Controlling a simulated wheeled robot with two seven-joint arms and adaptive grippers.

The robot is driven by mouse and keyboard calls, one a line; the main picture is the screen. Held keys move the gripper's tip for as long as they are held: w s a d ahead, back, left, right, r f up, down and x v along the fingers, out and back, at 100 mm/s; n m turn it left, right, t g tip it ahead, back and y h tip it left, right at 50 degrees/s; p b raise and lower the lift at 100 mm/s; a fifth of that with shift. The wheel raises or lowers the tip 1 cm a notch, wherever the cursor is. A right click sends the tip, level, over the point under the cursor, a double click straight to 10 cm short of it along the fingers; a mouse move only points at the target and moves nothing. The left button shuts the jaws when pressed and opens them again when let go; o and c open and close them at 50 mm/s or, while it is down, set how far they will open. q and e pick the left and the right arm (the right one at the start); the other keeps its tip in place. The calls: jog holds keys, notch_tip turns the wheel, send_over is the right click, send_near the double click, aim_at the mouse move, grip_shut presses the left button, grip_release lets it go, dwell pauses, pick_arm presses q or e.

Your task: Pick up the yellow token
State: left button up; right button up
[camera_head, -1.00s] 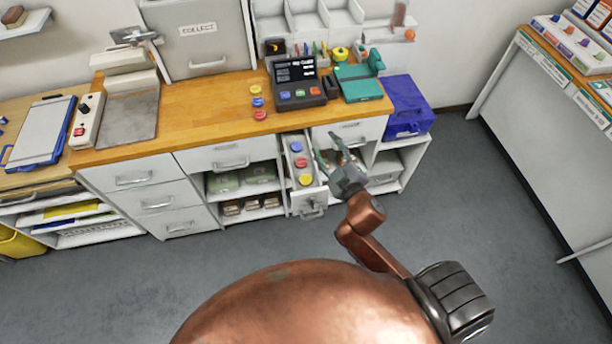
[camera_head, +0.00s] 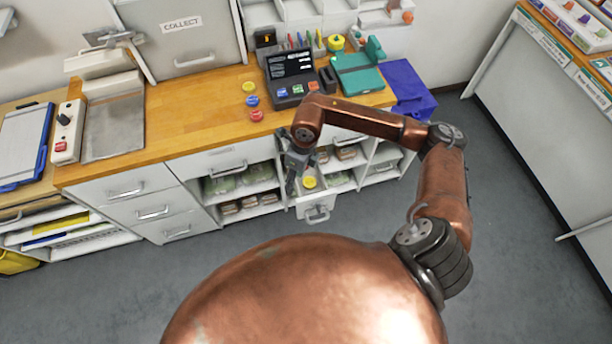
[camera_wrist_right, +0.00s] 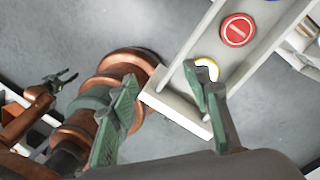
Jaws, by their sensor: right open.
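A yellow token (camera_head: 309,182) lies in the narrow open drawer (camera_head: 316,200). In the right wrist view the yellow token (camera_wrist_right: 207,68) is partly hidden behind one finger, with a red token (camera_wrist_right: 238,29) beyond it. My right gripper (camera_head: 296,175) is over the drawer, and its arm hides the drawer's back part. In the right wrist view its fingers (camera_wrist_right: 160,80) are apart with nothing between them; the token is beside one fingertip. Another yellow token (camera_head: 248,86) is on the counter. My left gripper (camera_wrist_right: 62,80) shows small in the wrist view, its fingers apart.
On the wooden counter (camera_head: 190,115), a blue token (camera_head: 252,101) and a red token (camera_head: 256,115) stand in line with the yellow one. A dark terminal (camera_head: 292,78), a teal device (camera_head: 358,75) and a blue box (camera_head: 410,90) are to the right. Floor in front is clear.

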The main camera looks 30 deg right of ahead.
jog(key=h, duration=0.2)
send_near(310, 182)
jog(key=shift+w+a+f, duration=0.4)
jog(key=shift+a, duration=0.15)
jog(key=shift+s+d+f, duration=0.1)
jog(key=shift+d+f, duration=0.15)
jog(key=shift+f, duration=0.6)
jog(key=f, duration=0.6)
jog(key=shift+s+d, duration=0.2)
jog(key=shift+d, duration=0.1)
jog(key=shift+r, duration=0.1)
jog(key=c, duration=0.8)
